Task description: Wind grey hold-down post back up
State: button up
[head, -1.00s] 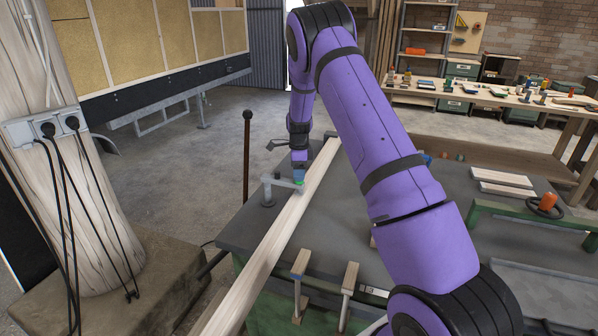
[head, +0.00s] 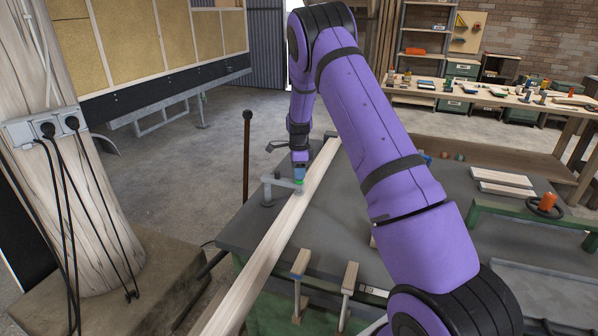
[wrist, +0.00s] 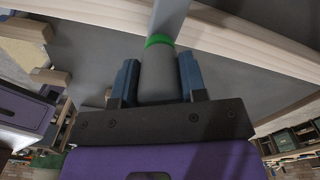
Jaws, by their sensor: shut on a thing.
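The grey hold-down post (head: 268,192) stands on the machine table, with a grey arm reaching right over the long wooden beam. At the end of that arm my gripper (head: 299,178) points down over the beam. In the wrist view my gripper (wrist: 158,80) has its two blue fingers on either side of a grey cylindrical knob (wrist: 157,72) with a green ring at its far end. It is shut on this knob. A grey bar runs on beyond the ring. The knob is mostly hidden by my gripper in the head view.
The pale wooden beam (head: 265,255) lies lengthwise across the dark machine table (head: 345,225). A lever with a dark knob (head: 247,116) stands behind the post. Two short wooden-topped pieces (head: 300,264) stand at the front.

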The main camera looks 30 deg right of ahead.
jog(key=n, duration=0.7)
jog(key=shift+n, duration=0.4)
jog(key=n, duration=0.4)
jog(key=shift+n, duration=0.3)
jog(key=n, duration=0.3)
jog(key=shift+n, duration=0.3)
jog(key=n, duration=0.4)
jog(key=shift+n, duration=0.3)
jog(key=n, duration=0.3)
jog(key=shift+n, duration=0.3)
jog(key=n, duration=0.4)
jog(key=shift+n, duration=2.1)
